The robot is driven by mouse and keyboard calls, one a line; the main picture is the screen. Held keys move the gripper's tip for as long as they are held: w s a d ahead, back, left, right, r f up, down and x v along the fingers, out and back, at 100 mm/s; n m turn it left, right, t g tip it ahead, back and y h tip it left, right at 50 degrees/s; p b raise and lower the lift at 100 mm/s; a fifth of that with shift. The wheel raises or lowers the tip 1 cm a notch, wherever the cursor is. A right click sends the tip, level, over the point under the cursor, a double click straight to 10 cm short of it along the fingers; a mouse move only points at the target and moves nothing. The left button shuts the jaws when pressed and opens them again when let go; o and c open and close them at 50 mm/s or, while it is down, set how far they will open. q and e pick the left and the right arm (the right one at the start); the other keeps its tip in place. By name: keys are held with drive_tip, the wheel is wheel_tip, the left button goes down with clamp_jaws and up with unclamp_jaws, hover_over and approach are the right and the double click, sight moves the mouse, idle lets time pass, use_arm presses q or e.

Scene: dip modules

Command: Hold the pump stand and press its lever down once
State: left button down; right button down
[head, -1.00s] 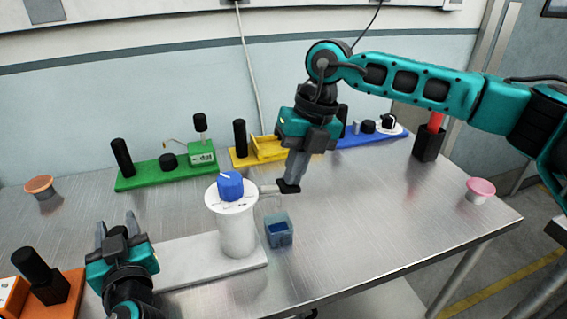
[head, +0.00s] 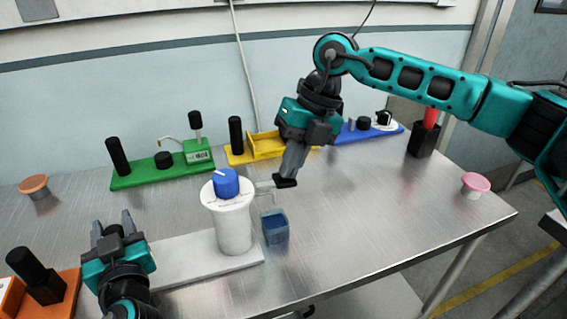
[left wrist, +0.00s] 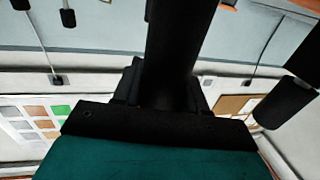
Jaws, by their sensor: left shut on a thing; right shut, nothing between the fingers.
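The pump stand has a white base (head: 185,262), a white column (head: 234,228) with a blue knob (head: 226,183) on top, and a pale lever (head: 264,185) sticking out to the right. A clear cup (head: 274,227) with blue in it stands right of the column. My left gripper (head: 112,230) is shut on a black post at the base's left end, mostly hidden in the head view; a black post (left wrist: 180,50) fills the middle of the left wrist view. My right gripper (head: 285,182) is shut and empty, its tip at the lever's outer end; contact is unclear.
Green (head: 160,176), yellow (head: 262,148) and blue (head: 365,135) modules line the back of the metal table. An orange module (head: 62,300) is at front left. A pink-topped cup (head: 474,186) stands near the right edge. The table right of the clear cup is free.

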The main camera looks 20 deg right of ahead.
wheel_tip(320, 180, up, 14)
drive_tip(key=d, duration=0.1)
drive_tip(key=shift+d, duration=0.15)
idle(0.3)
idle(0.5)
use_arm(q)
drive_tip(key=c, duration=0.6)
unclamp_jaws()
wheel_tip(320, 180, up, 8)
drive_tip(key=shift+f+p, duration=0.25)
drive_tip(key=shift+p, duration=0.1)
use_arm(e)
drive_tip(key=shift+r, duration=0.35)
